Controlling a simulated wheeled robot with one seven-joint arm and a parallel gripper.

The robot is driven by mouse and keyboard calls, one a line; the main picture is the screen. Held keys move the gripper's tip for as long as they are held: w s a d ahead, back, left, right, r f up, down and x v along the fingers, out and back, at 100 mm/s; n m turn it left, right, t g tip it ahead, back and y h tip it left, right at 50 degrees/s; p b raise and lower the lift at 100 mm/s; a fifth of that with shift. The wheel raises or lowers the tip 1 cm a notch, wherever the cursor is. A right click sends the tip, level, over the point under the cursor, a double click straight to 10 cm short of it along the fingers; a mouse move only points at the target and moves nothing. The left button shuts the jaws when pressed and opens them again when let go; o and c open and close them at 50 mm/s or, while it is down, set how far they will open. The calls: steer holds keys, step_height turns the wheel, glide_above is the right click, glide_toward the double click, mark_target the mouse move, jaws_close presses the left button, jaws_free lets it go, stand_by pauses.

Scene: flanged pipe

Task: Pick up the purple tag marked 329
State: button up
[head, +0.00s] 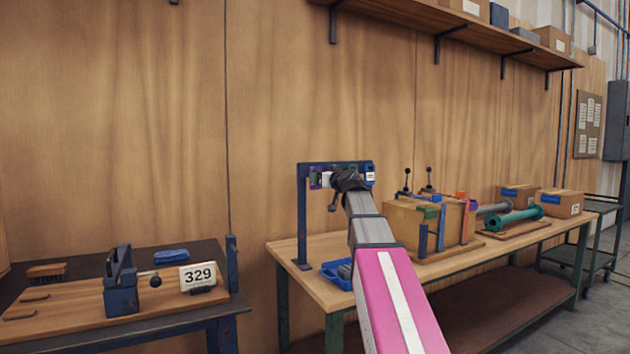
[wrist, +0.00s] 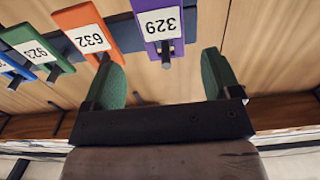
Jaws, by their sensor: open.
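In the wrist view the purple tag (wrist: 160,22) with a white label reading 329 hangs on a dark hook at the top, cut off by the picture edge. My gripper (wrist: 161,60) is open, its two green fingers apart and nothing between them. The purple tag lies just beyond the fingertips, in line with the gap between them. In the head view my gripper (head: 349,182) is in front of the blue tag rack (head: 303,215) and hides part of it.
An orange tag 632 (wrist: 88,34) hangs left of the purple one, close to the left finger. A green tag 923 (wrist: 36,52) and a blue tag hang further left. A sign reading 329 (head: 198,276) stands on the left bench. A blue bin (head: 337,274) sits below the rack.

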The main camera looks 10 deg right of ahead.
steer(key=x, duration=0.6)
steer(key=shift+w+a+f, duration=0.15)
steer(key=shift+w+a, duration=0.1)
steer(key=shift+w, duration=0.1)
steer(key=c, duration=1)
